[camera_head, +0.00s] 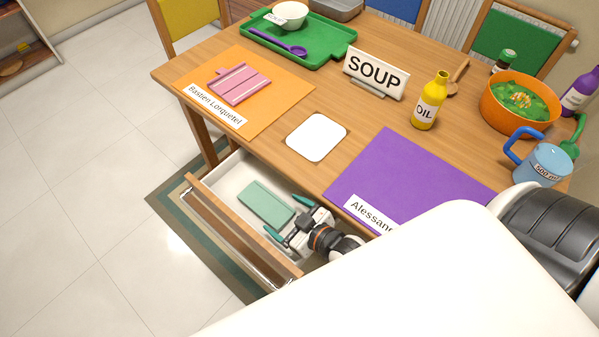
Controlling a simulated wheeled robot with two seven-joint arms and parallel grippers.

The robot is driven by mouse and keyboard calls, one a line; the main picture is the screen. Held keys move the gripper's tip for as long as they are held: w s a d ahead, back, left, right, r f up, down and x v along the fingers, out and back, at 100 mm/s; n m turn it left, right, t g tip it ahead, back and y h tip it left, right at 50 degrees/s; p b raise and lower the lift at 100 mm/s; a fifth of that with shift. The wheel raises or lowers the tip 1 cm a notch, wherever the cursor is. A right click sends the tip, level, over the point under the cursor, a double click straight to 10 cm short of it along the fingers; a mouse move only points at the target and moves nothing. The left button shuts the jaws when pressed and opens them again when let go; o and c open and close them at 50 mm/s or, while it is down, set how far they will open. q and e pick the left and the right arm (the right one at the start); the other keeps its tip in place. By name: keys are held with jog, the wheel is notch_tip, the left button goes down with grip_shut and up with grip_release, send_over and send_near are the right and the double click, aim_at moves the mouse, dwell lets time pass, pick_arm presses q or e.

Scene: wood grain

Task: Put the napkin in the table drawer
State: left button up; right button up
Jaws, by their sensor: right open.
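The table drawer (222,230) is pulled open below the table's front edge. A folded green napkin (265,204) lies flat on its white floor. My right gripper (286,218) is in or just over the drawer, at the napkin's right end. Its teal fingers are spread apart with nothing held between them. Whether a finger touches the napkin cannot be told. A folded pink napkin (239,84) lies on the orange placemat (284,91). My left gripper is out of view.
A purple placemat (390,170), a white square (316,137), a SOUP sign (375,72), an oil bottle (429,101), an orange bowl (508,117), a blue jug (543,164) and a green tray (322,43) are on the table. Floor left of the drawer is clear.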

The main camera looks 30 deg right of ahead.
jog(key=shift+v, duration=2.6)
